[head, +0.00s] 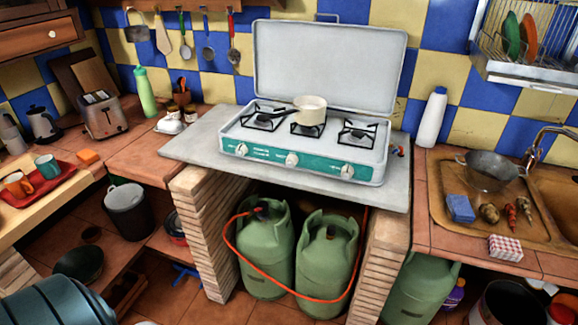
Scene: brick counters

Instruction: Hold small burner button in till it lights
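A white camping stove (305,140) with a raised lid (325,65) stands on a grey slab between brick piers. Its teal front panel carries a left knob (241,150), a middle knob (291,160) and a right knob (347,171). There are three burners: left (264,117), middle (307,130) and right (357,133). A small white pan (311,109) with a dark handle sits over the middle burner. I see no flame. Panel markings are too small to read, and I cannot tell which knob or button serves the small burner. Neither gripper is in view.
Green gas bottles (265,250) with an orange hose (290,290) stand under the slab. A toaster (102,117) is at left. The slab's front strip is clear.

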